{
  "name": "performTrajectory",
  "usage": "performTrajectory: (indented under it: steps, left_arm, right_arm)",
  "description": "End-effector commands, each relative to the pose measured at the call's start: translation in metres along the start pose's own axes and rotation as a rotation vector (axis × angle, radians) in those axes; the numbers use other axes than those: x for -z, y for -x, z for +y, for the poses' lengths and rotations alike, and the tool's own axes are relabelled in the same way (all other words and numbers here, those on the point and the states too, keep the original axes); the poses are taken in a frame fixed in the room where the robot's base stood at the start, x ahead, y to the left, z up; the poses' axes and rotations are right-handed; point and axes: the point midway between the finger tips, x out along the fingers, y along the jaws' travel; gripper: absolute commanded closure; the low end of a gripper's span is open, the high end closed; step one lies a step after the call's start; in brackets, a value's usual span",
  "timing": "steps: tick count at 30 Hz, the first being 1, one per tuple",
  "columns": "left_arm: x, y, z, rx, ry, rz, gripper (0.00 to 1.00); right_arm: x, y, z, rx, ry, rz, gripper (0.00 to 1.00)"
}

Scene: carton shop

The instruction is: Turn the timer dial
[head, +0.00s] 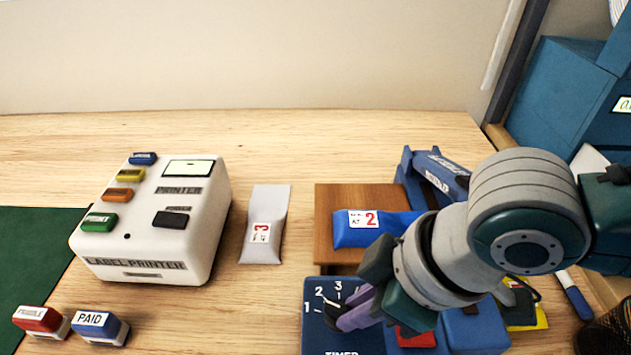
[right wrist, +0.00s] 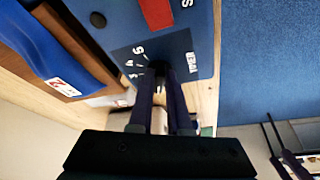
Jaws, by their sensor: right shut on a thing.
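The blue timer box (head: 372,338) stands at the front of the bench, with the numbers 1, 2 and 3 around its dark dial (head: 331,311). My right gripper (head: 350,316) reaches down from the right with its purple fingers at the dial, hiding part of it. In the right wrist view the two fingers (right wrist: 161,80) are shut on the dial, which is mostly hidden between their tips. The pointer's exact setting cannot be told. The left gripper is not in view.
A red button (head: 415,337) sits right of the dial. Behind are a wooden stand (head: 325,215) with a blue packet (head: 350,235) and a blue tape dispenser (head: 432,165). A grey packet (head: 265,215), white label printer (head: 150,225) and stamps (head: 95,327) lie left.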

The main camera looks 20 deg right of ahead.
Motion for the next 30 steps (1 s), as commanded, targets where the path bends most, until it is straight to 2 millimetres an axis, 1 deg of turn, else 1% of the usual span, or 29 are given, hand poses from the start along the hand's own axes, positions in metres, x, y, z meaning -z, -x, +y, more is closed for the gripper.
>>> performTrajectory:
  steps: [1,3,12,21,30]
  left_arm:
    - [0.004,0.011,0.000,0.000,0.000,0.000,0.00]
    - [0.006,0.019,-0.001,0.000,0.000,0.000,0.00]
    - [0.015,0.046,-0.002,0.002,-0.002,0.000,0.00]
    - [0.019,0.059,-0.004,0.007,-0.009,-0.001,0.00]
    - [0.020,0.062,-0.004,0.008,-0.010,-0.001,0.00]
  right_arm:
    - [0.002,0.005,-0.003,-0.008,-0.030,-0.001,1.00]
    - [0.002,0.005,-0.003,-0.027,-0.077,-0.002,1.00]
    - [0.002,0.004,-0.008,-0.113,-0.287,-0.002,1.00]
    - [0.003,0.001,-0.010,-0.174,-0.432,0.000,1.00]
    - [0.003,-0.001,-0.009,-0.197,-0.480,0.001,1.00]
